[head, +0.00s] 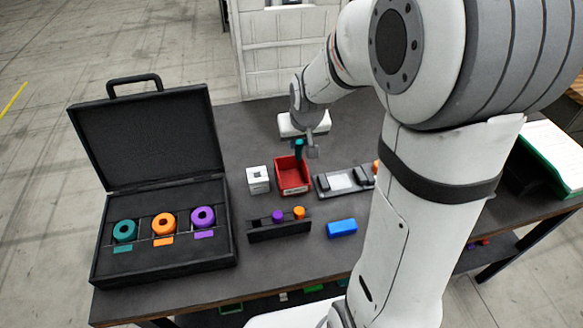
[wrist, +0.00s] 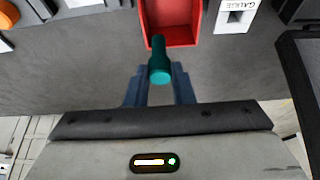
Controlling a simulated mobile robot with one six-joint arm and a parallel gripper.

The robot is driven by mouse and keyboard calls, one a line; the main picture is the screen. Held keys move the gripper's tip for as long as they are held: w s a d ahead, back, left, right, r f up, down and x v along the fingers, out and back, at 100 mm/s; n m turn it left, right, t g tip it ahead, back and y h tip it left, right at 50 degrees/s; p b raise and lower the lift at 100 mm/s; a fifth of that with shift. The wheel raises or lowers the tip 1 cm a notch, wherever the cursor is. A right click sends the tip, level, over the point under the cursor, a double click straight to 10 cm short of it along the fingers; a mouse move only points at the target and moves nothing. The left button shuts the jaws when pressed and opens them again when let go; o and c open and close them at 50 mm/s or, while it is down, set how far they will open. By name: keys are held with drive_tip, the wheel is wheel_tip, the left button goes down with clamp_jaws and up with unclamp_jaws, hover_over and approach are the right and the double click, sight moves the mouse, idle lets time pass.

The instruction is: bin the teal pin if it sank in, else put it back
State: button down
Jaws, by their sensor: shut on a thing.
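The teal pin (head: 299,147) is held in my gripper (head: 305,150), which is shut on it. In the wrist view the pin (wrist: 159,69) stands out between the two fingers (wrist: 160,88), its narrow end overlapping the near edge of the red bin (wrist: 172,38) in the picture. In the head view the pin shows just above the back of the red bin (head: 292,188). The bin looks empty. The white gauge block (head: 258,181) stands just left of the bin in the head view and also shows in the wrist view (wrist: 234,18); the pin is apart from it.
A black rack (head: 280,232) holds a purple and an orange pin. A blue block (head: 342,228) lies to its right. A grey fixture (head: 343,183) is right of the bin. An open black case (head: 165,258) with teal, orange and purple rings fills the table's left.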

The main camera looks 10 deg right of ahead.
sight(299, 156)
drive_tip(key=shift+f+b, duration=1.85)
drive_tip(key=shift+f, duration=1.05)
drive_tip(key=c, duration=1.2)
unclamp_jaws()
drive_tip(key=shift+o, duration=0.2)
drive_tip(key=shift+r, duration=0.1)
drive_tip(key=v, duration=0.7)
drive_tip(key=shift+s+r, duration=0.25)
drive_tip(key=shift+r, duration=0.05)
